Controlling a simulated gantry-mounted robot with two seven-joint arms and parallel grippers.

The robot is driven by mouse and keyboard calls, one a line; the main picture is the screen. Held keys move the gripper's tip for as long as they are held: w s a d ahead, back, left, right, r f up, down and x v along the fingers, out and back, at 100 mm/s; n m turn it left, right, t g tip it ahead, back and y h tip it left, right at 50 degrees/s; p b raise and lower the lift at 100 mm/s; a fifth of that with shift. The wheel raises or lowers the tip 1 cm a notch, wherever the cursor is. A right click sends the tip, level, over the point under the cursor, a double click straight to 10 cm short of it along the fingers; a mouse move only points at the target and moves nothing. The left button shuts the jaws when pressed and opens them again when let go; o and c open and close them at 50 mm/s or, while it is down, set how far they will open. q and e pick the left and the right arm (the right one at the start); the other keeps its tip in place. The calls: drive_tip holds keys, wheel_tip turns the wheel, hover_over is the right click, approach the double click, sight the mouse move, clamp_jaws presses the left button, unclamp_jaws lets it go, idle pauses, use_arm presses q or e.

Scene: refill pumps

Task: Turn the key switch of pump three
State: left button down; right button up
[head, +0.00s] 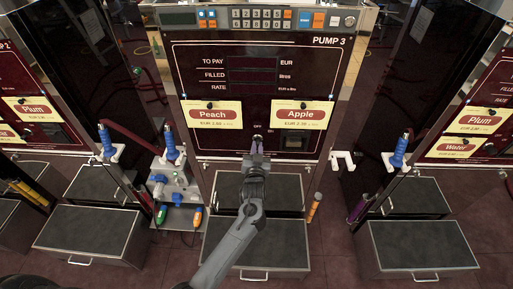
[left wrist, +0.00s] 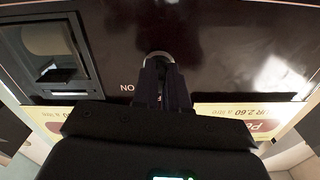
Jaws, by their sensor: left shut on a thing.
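Pump three (head: 215,142) stands in the middle of the head view, with a dark red front and the label "PUMP 3" at top right. Its key switch (left wrist: 158,56) shows in the left wrist view as a metal ring on the dark panel, with the letters "NO" beside it. My left gripper (head: 257,147) reaches up to the switch, below and between the Peach and Apple cards. In the left wrist view the gripper (left wrist: 165,82) is shut on the key of the switch. The fingers hide the key, so its turn angle cannot be told. My right gripper is not in view.
The Peach card (head: 213,114) and Apple card (head: 303,115) flank the arm. A grey box with valves (head: 174,184) stands to the left. A white holder (head: 342,161) sticks out at right. A dark step box (head: 288,230) stands below.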

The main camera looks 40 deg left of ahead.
use_arm(q)
drive_tip(key=shift+n, duration=1.1)
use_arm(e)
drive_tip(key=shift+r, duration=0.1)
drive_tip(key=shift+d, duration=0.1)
use_arm(q)
drive_tip(key=c, duration=1.2)
unclamp_jaws()
drive_tip(key=shift+o, duration=0.2)
drive_tip(key=shift+d, duration=0.15)
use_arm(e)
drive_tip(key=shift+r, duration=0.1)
